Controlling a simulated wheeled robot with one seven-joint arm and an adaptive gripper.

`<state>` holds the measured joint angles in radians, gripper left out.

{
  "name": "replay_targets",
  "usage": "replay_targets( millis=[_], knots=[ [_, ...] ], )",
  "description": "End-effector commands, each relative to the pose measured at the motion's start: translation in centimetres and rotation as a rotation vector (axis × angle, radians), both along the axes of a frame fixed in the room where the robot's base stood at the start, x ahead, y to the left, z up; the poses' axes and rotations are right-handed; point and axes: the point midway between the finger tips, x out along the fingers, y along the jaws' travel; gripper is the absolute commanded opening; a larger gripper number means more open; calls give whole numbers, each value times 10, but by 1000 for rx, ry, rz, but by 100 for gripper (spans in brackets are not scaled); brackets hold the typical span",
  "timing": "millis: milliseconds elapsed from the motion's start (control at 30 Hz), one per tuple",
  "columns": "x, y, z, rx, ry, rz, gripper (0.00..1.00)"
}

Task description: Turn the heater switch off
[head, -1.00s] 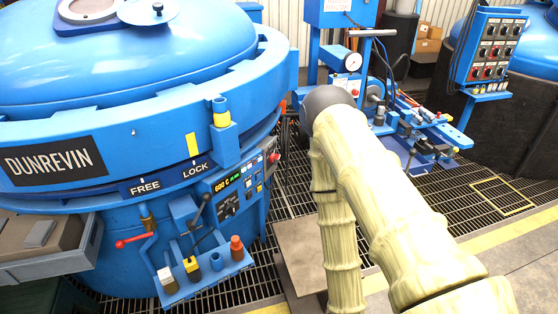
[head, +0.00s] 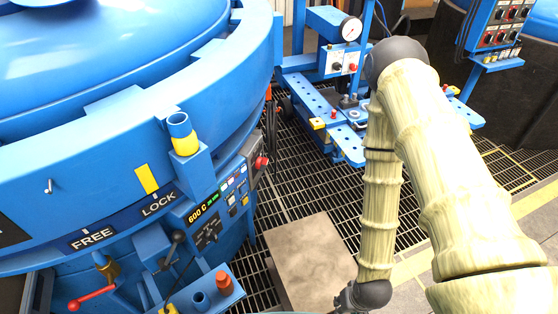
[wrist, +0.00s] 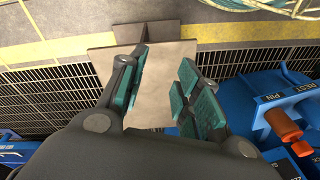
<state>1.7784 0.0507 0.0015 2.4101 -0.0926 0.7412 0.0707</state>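The furnace control panel (head: 222,205) is on the front right of the blue furnace in the head view. It has a lit "600 C" readout (head: 198,214), a black dial or switch (head: 208,238), several small buttons and a red knob (head: 262,162). I cannot read which control is the heater switch. My gripper (wrist: 165,75) is open and empty in the wrist view, its two teal-padded fingers apart above a flat tan plate. In the head view my arm reaches down right of the panel, and the fingers are not clearly visible.
The tan plate (head: 312,262) lies on the grated floor (head: 290,190) right of the furnace. A blue shelf with a red-orange pin (head: 224,284) juts out below the panel; its "REST PIN" label shows in the wrist view. A blue gauge stand (head: 335,60) stands behind.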

Motion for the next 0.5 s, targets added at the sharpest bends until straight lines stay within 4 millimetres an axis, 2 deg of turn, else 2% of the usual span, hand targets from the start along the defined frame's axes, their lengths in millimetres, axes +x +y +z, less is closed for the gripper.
replay_targets(
  millis=[33, 200, 300, 367, 400, 500],
  knots=[
    [29, 6, -19, 35, -61, -7, 33],
    [135, 29, -37, 204, -292, -37, 33],
    [195, 44, -35, 321, -419, -44, 33],
    [228, 52, -29, 395, -487, -41, 33],
    [249, 58, -24, 445, -531, -38, 33],
    [296, 71, -7, 576, -626, -19, 33]
  ],
)
